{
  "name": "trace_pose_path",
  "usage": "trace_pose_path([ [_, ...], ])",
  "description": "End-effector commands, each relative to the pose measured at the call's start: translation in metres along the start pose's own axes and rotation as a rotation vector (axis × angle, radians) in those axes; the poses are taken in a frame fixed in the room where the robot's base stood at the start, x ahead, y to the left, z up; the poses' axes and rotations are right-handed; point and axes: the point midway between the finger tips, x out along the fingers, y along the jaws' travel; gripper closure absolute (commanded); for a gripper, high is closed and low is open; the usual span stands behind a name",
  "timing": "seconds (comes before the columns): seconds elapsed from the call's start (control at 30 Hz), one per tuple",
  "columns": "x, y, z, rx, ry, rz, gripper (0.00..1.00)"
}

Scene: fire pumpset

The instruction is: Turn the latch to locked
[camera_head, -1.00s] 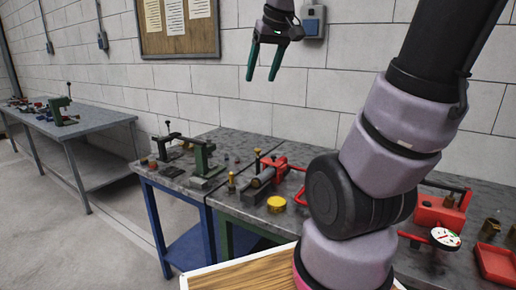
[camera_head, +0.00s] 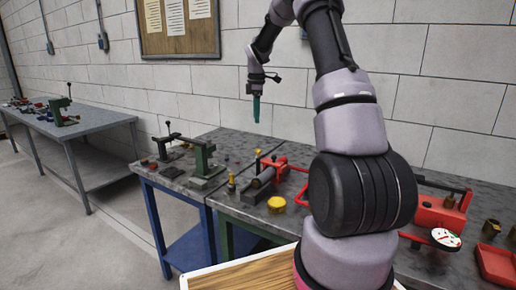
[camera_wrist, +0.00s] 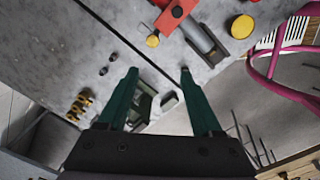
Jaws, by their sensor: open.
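I cannot pick out the latch for certain in either view. A red device with a grey cylinder (camera_head: 263,178) lies on the workbench (camera_head: 236,208); the cylinder also shows at the top of the wrist view (camera_wrist: 203,42). A larger red unit with a handle (camera_head: 440,210) stands farther right, partly behind my arm. My gripper (camera_head: 256,120) hangs above the bench in front of the wall, touching nothing. In the wrist view its two green fingers (camera_wrist: 162,72) are spread apart, with only bench surface and a small green device beyond them.
A yellow cap (camera_head: 276,204) and a brass piece (camera_head: 231,183) stand near the grey cylinder. A green press (camera_head: 203,160) stands to the left. A gauge (camera_head: 445,238) and a red tray (camera_head: 496,263) lie at right. Another bench (camera_head: 95,131) stands far left. The air around my gripper is clear.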

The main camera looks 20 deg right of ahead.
Motion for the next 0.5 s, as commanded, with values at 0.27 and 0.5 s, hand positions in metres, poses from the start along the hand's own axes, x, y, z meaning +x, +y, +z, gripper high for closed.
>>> trace_pose_path([
  [0.27, 0.046, 0.023, 0.009, -0.140, -0.004, -0.047, 0.33],
  [0.5, 0.073, 0.022, 0.009, -0.147, -0.004, -0.052, 0.33],
])
